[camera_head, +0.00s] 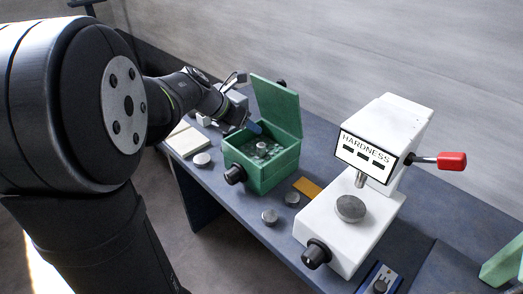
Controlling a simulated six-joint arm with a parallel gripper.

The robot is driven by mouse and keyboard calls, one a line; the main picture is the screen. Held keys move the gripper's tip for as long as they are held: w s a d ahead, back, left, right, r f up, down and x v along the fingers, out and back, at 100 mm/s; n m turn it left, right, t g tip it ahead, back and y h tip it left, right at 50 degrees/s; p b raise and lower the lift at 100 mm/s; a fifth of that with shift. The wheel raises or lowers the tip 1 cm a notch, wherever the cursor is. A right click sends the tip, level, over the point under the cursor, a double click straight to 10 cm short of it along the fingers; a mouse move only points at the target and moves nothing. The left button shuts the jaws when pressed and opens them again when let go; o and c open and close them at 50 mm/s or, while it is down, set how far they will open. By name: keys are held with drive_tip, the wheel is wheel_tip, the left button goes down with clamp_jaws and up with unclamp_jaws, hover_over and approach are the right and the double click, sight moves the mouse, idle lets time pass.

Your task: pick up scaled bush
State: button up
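Several small grey metal pieces are in view, and I cannot tell which one is the scaled bush. One cylinder (261,146) stands inside the open green box (265,172). Two round pieces lie on the bench in front of the box, one nearer the edge (270,216) and one further right (292,198). Another round piece (201,160) lies left of the box. My gripper (240,108) is above the bench at the back left of the green box, beside its raised lid.
The green lid (276,108) stands upright behind the box. A white hardness tester (385,140) with a red-tipped lever (451,161) stands to the right. An orange plate (307,187) lies between them. A pale flat block (186,142) lies left. The bench's front edge is close to the loose pieces.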

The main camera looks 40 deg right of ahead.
drive_tip(key=y, duration=0.1)
drive_tip(key=n+t+y, duration=0.1)
drive_tip(key=t+y, duration=0.1)
approach(261, 146)
drive_tip(key=x, duration=0.5)
drive_tip(key=shift+w+a+f, duration=0.15)
drive_tip(key=shift+a+f, duration=0.05)
drive_tip(key=shift+f, duration=0.3)
drive_tip(key=shift+d+x, duration=0.2)
drive_tip(key=shift+x, duration=1.2)
drive_tip(key=shift+d+x, duration=0.15)
drive_tip(key=shift+x, duration=1.25)
drive_tip(key=shift+r, duration=0.15)
clamp_jaws()
drive_tip(key=shift+r, duration=0.15)
